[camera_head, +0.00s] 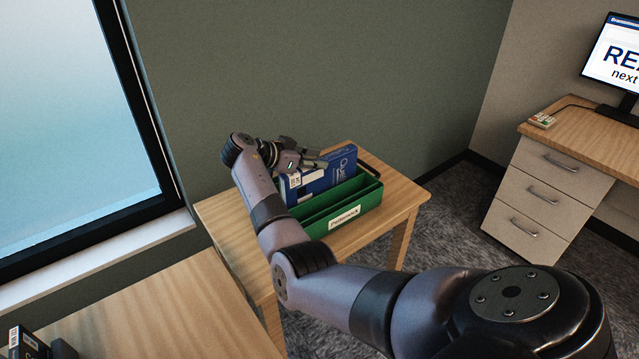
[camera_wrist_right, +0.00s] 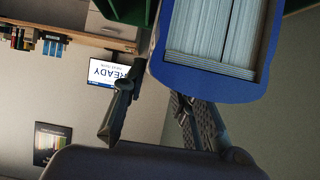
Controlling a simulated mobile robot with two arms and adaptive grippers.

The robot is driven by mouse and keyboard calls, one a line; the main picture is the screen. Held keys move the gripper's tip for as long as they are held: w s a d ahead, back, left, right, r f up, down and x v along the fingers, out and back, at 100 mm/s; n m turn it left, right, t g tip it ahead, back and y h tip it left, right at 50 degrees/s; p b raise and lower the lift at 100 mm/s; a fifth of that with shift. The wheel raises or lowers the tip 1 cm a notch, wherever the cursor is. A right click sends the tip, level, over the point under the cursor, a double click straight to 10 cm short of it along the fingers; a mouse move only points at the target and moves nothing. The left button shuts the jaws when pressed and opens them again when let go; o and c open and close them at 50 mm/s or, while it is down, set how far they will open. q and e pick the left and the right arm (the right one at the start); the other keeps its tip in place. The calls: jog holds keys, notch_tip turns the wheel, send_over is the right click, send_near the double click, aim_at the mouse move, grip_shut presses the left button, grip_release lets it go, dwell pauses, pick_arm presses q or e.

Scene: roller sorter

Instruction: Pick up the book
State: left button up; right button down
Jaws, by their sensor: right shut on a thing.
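The blue book (camera_head: 336,172) stands upright at the back of the green divided bin (camera_head: 345,220) in the head view. Its lower part is hidden behind the bin's walls. My right gripper (camera_head: 311,160) is shut on the book near its upper left end. In the right wrist view the book (camera_wrist_right: 209,88) shows its blue cover edge and pale page block close to the camera. The right gripper (camera_wrist_right: 150,108) also shows there, with the exact finger contact hard to see. My left gripper is not in view.
The bin, with a white label, stands on a small wooden table (camera_head: 402,197) against the wall. Another wooden table (camera_head: 170,310) at lower left holds dark boxy items (camera_head: 27,343). A desk with drawers (camera_head: 545,190) and a monitor (camera_head: 615,55) stands at right.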

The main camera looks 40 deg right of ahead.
jog(key=shift+w+r, duration=0.1)
jog(key=shift+r, duration=0.05)
notch_tip(320, 180, up, 20)
jog(key=b, duration=0.2)
dwell(0.5)
jog(key=shift+d, duration=0.15)
